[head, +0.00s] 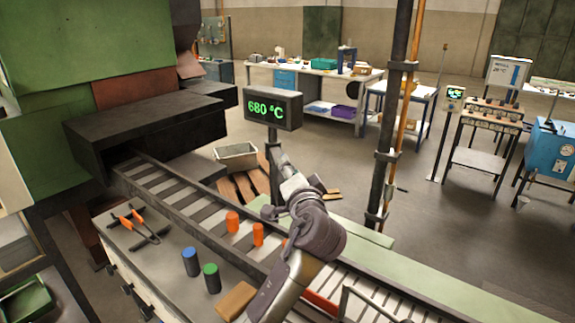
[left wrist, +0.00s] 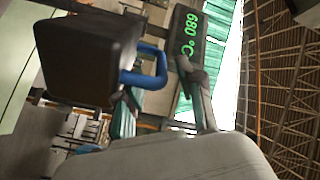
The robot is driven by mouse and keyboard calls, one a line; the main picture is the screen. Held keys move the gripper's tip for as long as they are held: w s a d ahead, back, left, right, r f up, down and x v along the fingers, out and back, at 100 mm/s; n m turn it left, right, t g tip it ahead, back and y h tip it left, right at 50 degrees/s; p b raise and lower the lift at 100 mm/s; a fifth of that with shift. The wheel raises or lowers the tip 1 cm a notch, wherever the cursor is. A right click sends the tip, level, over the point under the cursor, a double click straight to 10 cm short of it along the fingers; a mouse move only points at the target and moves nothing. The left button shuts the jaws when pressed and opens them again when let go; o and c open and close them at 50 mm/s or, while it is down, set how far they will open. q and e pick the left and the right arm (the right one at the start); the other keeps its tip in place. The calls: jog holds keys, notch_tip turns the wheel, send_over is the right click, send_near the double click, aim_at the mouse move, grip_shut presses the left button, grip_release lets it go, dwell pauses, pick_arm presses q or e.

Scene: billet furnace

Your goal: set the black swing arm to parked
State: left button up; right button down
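My left gripper (head: 284,162) reaches up over the conveyor, in front of the post under the temperature display (head: 273,109). The display reads 680 °C and also shows in the left wrist view (left wrist: 188,35). I cannot clearly pick out the black swing arm; the gripper may hide part of it. A black block (left wrist: 85,55) with a blue loop handle (left wrist: 155,68) is close at the left of the left wrist view; I cannot tell what it belongs to. My right gripper is not visible.
The conveyor (head: 185,203) runs from the black furnace mouth to the lower right and carries orange billets (head: 232,221). Orange-handled tongs (head: 138,226), a blue-topped cylinder (head: 191,262) and a green-topped cylinder (head: 211,277) are on the near bench. A tall dark pole (head: 392,110) stands right of the gripper.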

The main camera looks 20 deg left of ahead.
pick_arm(q)
jog(key=shift+x, duration=1.8)
grip_shut()
